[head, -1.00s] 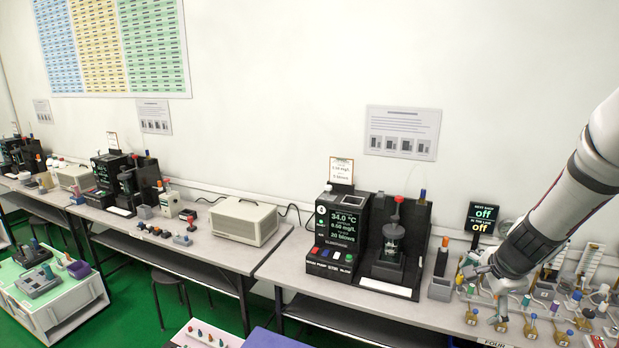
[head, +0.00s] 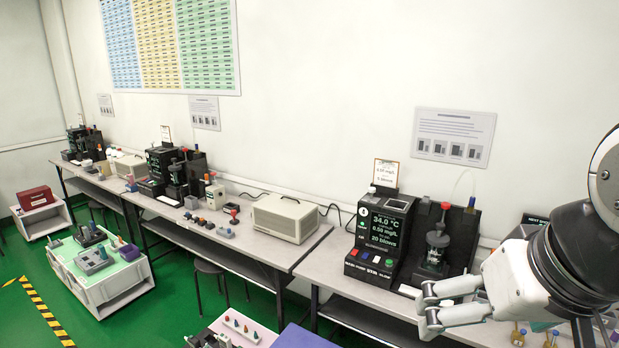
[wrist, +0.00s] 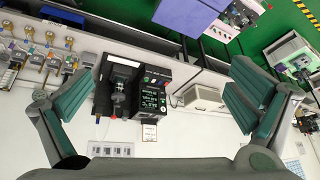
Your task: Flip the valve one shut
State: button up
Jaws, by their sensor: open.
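My gripper (head: 428,308) is open and empty at the lower right of the head view, in front of the bench edge and the tester. In the wrist view its two green-padded fingers (wrist: 165,85) are spread wide with nothing between them. Small brass valves with coloured handles (head: 518,335) show at the lower right edge of the head view, mostly hidden by my arm. The wrist view shows several of these brass valves (wrist: 50,37) in a row at the upper left. I cannot tell which one is valve one.
A black tester (head: 378,235) with a lit screen stands on the bench beside a black stand (head: 436,250). A beige box (head: 284,219) is left of it. More testers stand along the wall benches. A blue-purple surface (head: 301,337) is at the bottom.

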jog(key=shift+s+a+n, duration=0.15)
jog(key=shift+s+n, duration=0.35)
jog(key=shift+s, duration=0.55)
